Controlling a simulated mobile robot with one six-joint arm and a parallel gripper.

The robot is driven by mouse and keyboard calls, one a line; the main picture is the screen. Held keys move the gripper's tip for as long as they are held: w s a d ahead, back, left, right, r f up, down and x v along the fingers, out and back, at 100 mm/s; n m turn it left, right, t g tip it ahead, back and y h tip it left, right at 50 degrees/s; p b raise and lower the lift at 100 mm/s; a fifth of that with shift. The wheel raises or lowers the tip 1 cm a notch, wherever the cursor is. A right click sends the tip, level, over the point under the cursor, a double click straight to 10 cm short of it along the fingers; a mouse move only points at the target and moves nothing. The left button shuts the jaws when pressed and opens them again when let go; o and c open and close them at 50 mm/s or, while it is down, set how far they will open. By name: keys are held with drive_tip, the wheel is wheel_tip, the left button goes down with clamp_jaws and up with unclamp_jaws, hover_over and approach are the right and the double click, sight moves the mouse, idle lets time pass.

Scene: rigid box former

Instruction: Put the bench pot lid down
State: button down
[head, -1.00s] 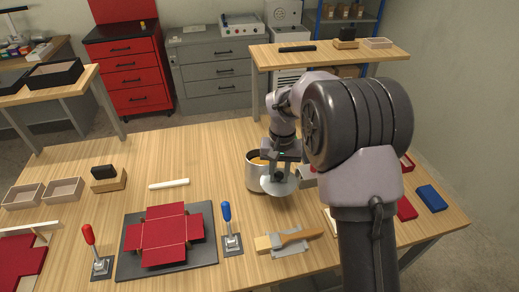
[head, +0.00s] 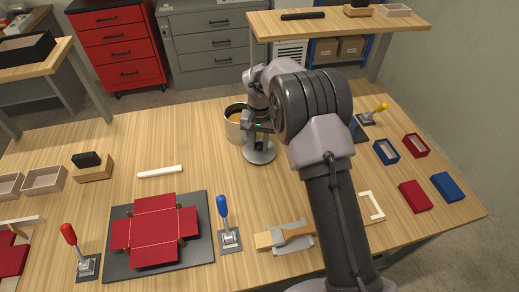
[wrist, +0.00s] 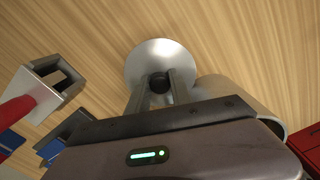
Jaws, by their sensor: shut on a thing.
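The pot lid is a pale metal disc with a dark knob; it shows in the head view (head: 261,155) and in the wrist view (wrist: 160,60). My gripper (wrist: 160,86) is shut on the knob, one finger on each side; it also shows in the head view (head: 259,138). The lid is level, right beside the pot and low over the bench (head: 110,150). I cannot tell whether it touches the wood. The open steel pot (head: 236,130) stands upright with orange-yellow contents; its side also shows in the wrist view (wrist: 240,105).
A red box blank (head: 155,232) lies on a dark plate, between a red-handled clamp (head: 86,264) and a blue-handled clamp (head: 229,238). A white bar (head: 160,172) lies behind it. Small red and blue boxes (head: 386,151) are at right. Bare wood lies left of the pot.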

drive_tip(key=shift+f, duration=0.7)
drive_tip(key=shift+r, duration=0.1)
drive_tip(key=c, duration=1.1)
unclamp_jaws()
drive_tip(key=shift+c, duration=0.2)
